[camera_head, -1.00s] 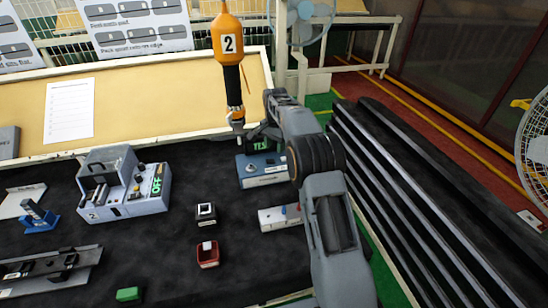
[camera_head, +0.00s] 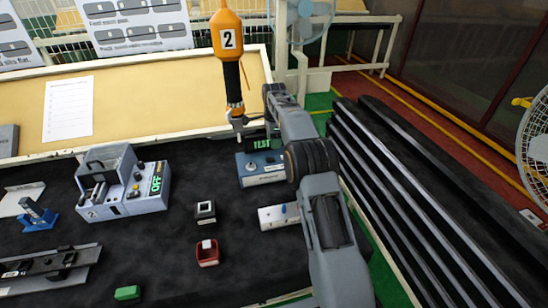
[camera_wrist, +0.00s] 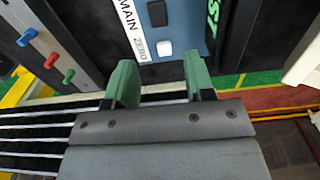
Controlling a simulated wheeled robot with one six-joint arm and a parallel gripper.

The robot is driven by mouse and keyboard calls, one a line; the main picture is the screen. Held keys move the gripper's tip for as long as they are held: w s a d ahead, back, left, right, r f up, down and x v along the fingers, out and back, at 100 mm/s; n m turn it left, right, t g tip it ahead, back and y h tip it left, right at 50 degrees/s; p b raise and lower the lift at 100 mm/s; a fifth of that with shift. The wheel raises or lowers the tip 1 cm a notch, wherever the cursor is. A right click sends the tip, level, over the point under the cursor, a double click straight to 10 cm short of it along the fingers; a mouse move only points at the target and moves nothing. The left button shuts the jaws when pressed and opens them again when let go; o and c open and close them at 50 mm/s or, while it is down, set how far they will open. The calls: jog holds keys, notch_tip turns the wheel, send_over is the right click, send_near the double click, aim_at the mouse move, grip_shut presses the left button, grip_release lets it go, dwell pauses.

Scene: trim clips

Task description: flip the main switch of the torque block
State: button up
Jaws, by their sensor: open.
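The torque block (camera_head: 262,170) is a blue box with a green lit TEST display (camera_head: 262,144), at the back of the black table. In the wrist view its blue face (camera_wrist: 190,30) fills the top middle. A black switch (camera_wrist: 157,13) sits beside the MAIN label, with a white button (camera_wrist: 164,49) beside ZERO. My gripper (camera_wrist: 158,78) is open and empty, its green fingers pointing toward the block. The fingertips lie just below the white button in the picture; contact cannot be told. In the head view my arm partly hides the gripper.
A grey block with coloured pegs (camera_wrist: 48,60) is left of the torque block in the wrist view. An orange driver (camera_head: 228,40) hangs close behind my gripper. A grey unit with an OFF display (camera_head: 125,190) and a red bin (camera_head: 207,254) stand left.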

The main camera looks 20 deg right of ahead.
aim_at(274, 159)
notch_tip(274, 159, down, 8)
jog(key=shift+f+p, duration=0.1)
jog(key=shift+p, duration=0.35)
jog(key=shift+c, duration=0.5)
grip_shut()
jog(key=h, duration=0.1)
jog(key=h+b, duration=0.1)
jog(key=shift+a+h, duration=0.4)
jog(key=shift+r+h, duration=0.3)
jog(key=shift+h, duration=0.2)
jog(key=shift+o, duration=0.5)
grip_release()
